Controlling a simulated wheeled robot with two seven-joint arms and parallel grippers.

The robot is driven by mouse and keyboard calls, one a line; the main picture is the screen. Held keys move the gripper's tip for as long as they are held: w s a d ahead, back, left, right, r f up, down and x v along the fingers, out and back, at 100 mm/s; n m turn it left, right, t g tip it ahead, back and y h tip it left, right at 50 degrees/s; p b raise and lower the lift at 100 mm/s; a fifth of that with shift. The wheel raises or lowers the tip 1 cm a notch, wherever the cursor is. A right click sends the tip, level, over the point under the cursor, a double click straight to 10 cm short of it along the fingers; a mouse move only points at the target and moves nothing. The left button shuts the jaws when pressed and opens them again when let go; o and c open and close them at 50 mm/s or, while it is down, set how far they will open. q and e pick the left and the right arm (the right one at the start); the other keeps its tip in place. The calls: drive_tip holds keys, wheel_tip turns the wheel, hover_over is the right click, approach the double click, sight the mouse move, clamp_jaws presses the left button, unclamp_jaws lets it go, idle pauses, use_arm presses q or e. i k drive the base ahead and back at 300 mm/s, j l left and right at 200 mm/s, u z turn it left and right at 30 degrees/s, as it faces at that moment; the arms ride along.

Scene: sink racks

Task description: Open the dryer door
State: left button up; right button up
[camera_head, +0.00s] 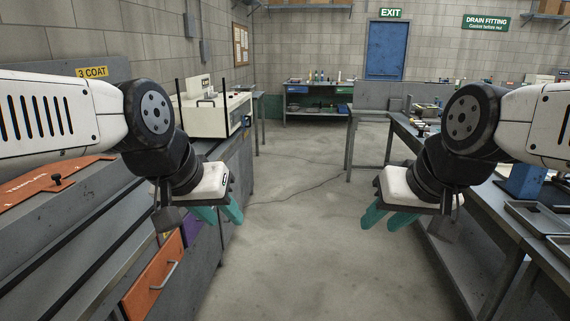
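No thing in view is plainly marked as the dryer. A cream box-shaped machine (212,116) with a dark handle stands on the left counter; I cannot tell whether it is the dryer. No part of it looks clearly open. My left gripper (218,214) hangs above the aisle beside the left counter, nearer than the machine and below it in the picture. Its teal fingers are apart and empty. My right gripper (388,220) hangs by the right bench, its teal fingers also apart and empty. Neither gripper touches the machine.
An orange drawer front (152,280) with a metal handle is in the left counter (210,270). Grey trays (545,218) lie on the right bench. A bench with bottles (318,84) and a blue door (386,50) are at the back. The floor aisle (300,250) between is clear.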

sight(202, 122)
drive_tip(key=i, duration=2.15)
drive_tip(key=i+l+u, duration=0.2)
drive_tip(key=i+u, duration=0.25)
drive_tip(key=i, duration=0.35)
drive_tip(key=i+l+u, duration=0.5)
drive_tip(key=i, duration=0.2)
drive_tip(key=i+l+u, duration=0.45)
drive_tip(key=i+l, duration=0.2)
drive_tip(key=l, duration=0.1)
